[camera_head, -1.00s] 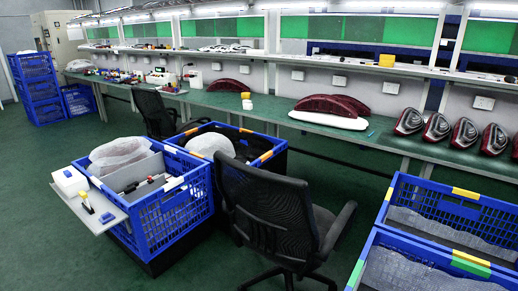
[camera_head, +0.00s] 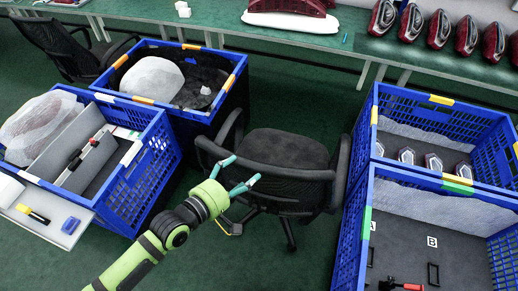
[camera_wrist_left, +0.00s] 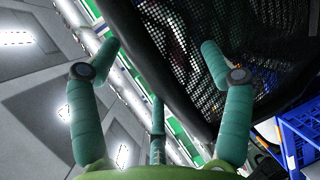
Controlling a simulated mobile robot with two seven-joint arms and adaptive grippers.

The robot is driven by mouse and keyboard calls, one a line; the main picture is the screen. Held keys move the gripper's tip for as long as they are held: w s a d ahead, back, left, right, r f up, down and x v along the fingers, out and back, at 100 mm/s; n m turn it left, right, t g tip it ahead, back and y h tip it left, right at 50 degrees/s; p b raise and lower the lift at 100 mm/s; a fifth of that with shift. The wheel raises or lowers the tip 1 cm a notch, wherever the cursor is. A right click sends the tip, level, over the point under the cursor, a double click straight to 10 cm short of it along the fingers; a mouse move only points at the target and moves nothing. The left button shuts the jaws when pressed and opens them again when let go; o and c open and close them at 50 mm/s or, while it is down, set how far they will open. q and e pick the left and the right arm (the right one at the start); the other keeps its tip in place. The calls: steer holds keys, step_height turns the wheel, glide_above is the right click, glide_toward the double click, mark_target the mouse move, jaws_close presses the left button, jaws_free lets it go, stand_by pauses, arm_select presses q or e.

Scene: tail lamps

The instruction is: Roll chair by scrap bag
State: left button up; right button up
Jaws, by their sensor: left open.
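A black office chair with a mesh back (camera_head: 285,182) and dark seat (camera_head: 287,148) stands on the floor between the crates, its back towards me. My left gripper (camera_head: 244,170) is open at the left part of the chair's backrest. In the left wrist view its fingers (camera_wrist_left: 160,55) are spread, with the mesh back (camera_wrist_left: 185,75) close in front; I cannot tell whether they touch. Pale translucent bags sit in the left crates, one in the rear crate (camera_head: 152,80) and one in the front crate (camera_head: 40,125). I cannot tell which is the scrap bag. My right gripper is out of view.
Blue crates stand left (camera_head: 150,185) and right (camera_head: 365,205) of the chair. A second black chair (camera_head: 60,48) is at the back left. A green workbench (camera_head: 310,38) with red tail lamps (camera_head: 410,25) runs behind. Green floor (camera_head: 250,260) is clear in front.

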mark_target(256, 162)
arm_select(q)
steer(key=shift+d+r+n+h, duration=0.25)
steer(key=shift+r+n+h, duration=0.05)
steer(key=shift+r, duration=0.55)
steer(key=shift+w+d, duration=0.1)
steer(key=shift+d, duration=0.1)
steer(key=shift+w+d+r+p, duration=0.1)
steer(key=shift+w+d+p, duration=0.3)
steer(key=shift+w+d, duration=0.3)
steer(key=x, duration=0.3)
steer(key=shift+w+d+p, duration=0.15)
steer(key=shift+w+p, duration=0.15)
steer(key=shift+w+d+f, duration=0.35)
steer(key=shift+w, duration=0.05)
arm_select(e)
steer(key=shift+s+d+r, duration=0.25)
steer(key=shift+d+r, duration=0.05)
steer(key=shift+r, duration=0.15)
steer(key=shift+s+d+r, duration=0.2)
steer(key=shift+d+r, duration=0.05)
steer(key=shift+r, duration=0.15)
arm_select(q)
jaws_close()
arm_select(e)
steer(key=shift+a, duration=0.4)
